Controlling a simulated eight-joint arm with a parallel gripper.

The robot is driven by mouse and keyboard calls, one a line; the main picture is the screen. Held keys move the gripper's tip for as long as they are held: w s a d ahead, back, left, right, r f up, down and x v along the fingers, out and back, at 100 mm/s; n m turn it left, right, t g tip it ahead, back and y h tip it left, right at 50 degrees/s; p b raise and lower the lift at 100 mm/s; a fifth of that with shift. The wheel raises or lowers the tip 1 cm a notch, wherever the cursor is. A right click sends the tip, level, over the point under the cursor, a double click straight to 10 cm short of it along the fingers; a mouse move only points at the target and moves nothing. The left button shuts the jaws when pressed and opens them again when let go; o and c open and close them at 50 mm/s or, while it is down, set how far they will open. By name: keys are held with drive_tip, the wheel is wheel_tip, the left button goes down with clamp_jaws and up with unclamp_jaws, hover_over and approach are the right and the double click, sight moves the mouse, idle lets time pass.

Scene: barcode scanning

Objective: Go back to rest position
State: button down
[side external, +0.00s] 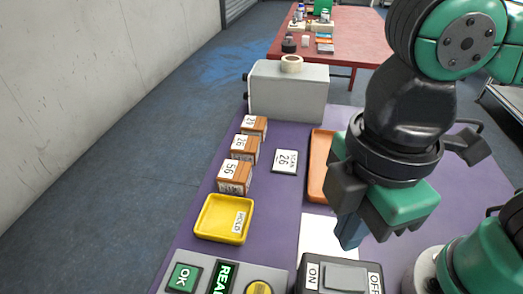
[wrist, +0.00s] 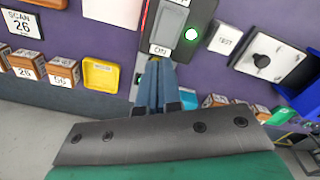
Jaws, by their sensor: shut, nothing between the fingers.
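My gripper (side external: 349,236) is shut and empty, with its blue-grey fingers together and pointing down. In the side external view it hangs above the purple table (side external: 279,205), over or near a white sheet (side external: 316,232). In the wrist view the fingertips (wrist: 160,72) appear beside the ON label of the dark switch box (wrist: 175,30). I cannot tell whether they touch it. The switch box (side external: 341,277) also stands at the bottom of the side external view, with ON and OFF labels.
Several labelled brown boxes (side external: 234,178) stand in a row at the left. Nearby are a yellow HOLD tray (side external: 203,233), a SCAN 26 card (side external: 285,161) and an orange tray (side external: 317,168). A panel (side external: 205,268) with OK and READY displays is in front. A grey machine (side external: 288,90) stands behind.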

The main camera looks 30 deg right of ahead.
drive_tip(key=w+d+f+m+t, duration=0.4)
drive_tip(key=w+d+m+t, duration=0.3)
drive_tip(key=w+d+m, duration=0.6)
drive_tip(key=d+m, duration=0.1)
drive_tip(key=d, duration=0.2)
drive_tip(key=shift+w, duration=0.15)
